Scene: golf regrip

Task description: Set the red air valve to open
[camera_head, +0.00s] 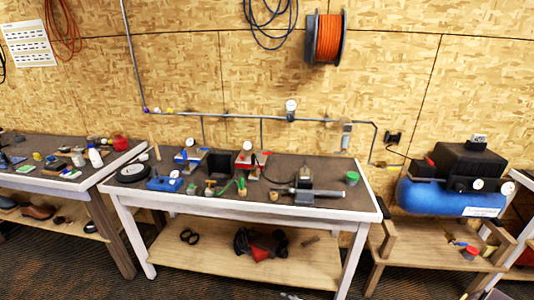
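A red fixture (245,158) stands toward the back of the middle workbench, with a small round gauge (247,145) above it. It looks like the red air valve's station, but the valve handle is too small to tell its position. A similar blue fixture (182,156) with its own gauge (190,142) stands to its left. A dark block (221,163) sits between the two. Neither of my grippers can be made out in the head view.
The middle workbench (330,212) carries a blue box, a dark vise-like tool (305,187) and a green-topped container (352,177). A metal air pipe (240,116) runs along the wall behind. A blue compressor (450,197) stands at right, another bench (60,183) at left. Carpet is in front.

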